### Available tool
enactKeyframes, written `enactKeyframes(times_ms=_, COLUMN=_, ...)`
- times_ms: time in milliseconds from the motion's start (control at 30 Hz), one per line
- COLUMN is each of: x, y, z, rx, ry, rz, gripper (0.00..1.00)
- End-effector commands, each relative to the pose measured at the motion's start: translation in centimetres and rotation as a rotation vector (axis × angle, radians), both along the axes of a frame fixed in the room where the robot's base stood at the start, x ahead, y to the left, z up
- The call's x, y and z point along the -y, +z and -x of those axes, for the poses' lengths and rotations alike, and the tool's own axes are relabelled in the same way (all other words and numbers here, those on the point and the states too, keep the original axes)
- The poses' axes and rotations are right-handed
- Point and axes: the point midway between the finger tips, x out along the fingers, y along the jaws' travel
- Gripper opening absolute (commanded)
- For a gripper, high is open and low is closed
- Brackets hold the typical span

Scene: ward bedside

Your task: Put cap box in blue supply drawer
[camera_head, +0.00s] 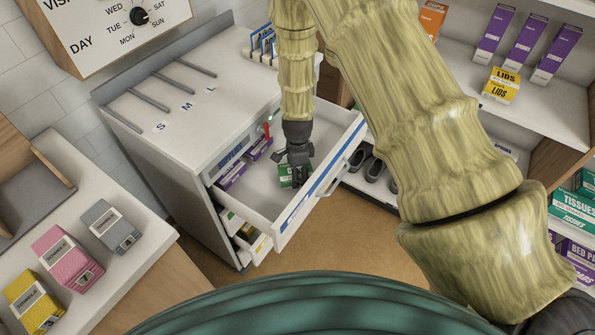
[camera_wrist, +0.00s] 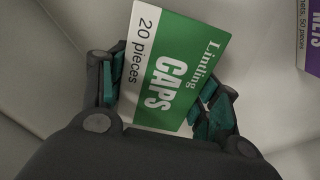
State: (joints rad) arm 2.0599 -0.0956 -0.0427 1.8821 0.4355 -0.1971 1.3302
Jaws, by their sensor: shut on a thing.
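The cap box (camera_wrist: 168,65), green and white and marked "CAPS 20 pieces", lies between the two fingers of my gripper (camera_wrist: 165,95) in the wrist view. The gripper is shut on it. In the head view my gripper (camera_head: 295,172) points down inside the open blue-labelled supply drawer (camera_head: 318,192), and a green part of the cap box (camera_head: 286,176) shows beside the fingers, low in the drawer. I cannot tell whether the box touches the drawer floor. The drawer is pulled out from the white cabinet (camera_head: 190,115).
Purple boxes (camera_head: 232,176) lie along the drawer's left side, near a red object (camera_head: 268,130). A lower drawer (camera_head: 258,245) is partly open with items inside. Grey, pink and yellow boxes (camera_head: 68,258) stand on the left counter. Shelves on the right hold purple boxes and a yellow LIDS box (camera_head: 501,86).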

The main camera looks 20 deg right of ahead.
Motion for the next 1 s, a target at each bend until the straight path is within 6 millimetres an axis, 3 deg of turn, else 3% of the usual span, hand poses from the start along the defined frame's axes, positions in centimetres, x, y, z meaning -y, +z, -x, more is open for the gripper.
enactKeyframes(times_ms=300, x=0.0, y=-0.3, z=0.0, rx=0.001, ry=0.000, rz=0.000, gripper=0.38)
enactKeyframes(times_ms=333, x=0.0, y=-0.3, z=0.0, rx=0.001, ry=0.000, rz=0.000, gripper=0.64)
enactKeyframes(times_ms=433, x=0.0, y=-0.2, z=0.0, rx=0.001, ry=0.000, rz=0.000, gripper=0.82)
enactKeyframes(times_ms=767, x=0.0, y=-0.2, z=0.0, rx=0.001, ry=0.000, rz=0.000, gripper=0.84)
enactKeyframes(times_ms=1000, x=0.0, y=1.1, z=-0.2, rx=0.004, ry=0.001, rz=0.001, gripper=0.84)
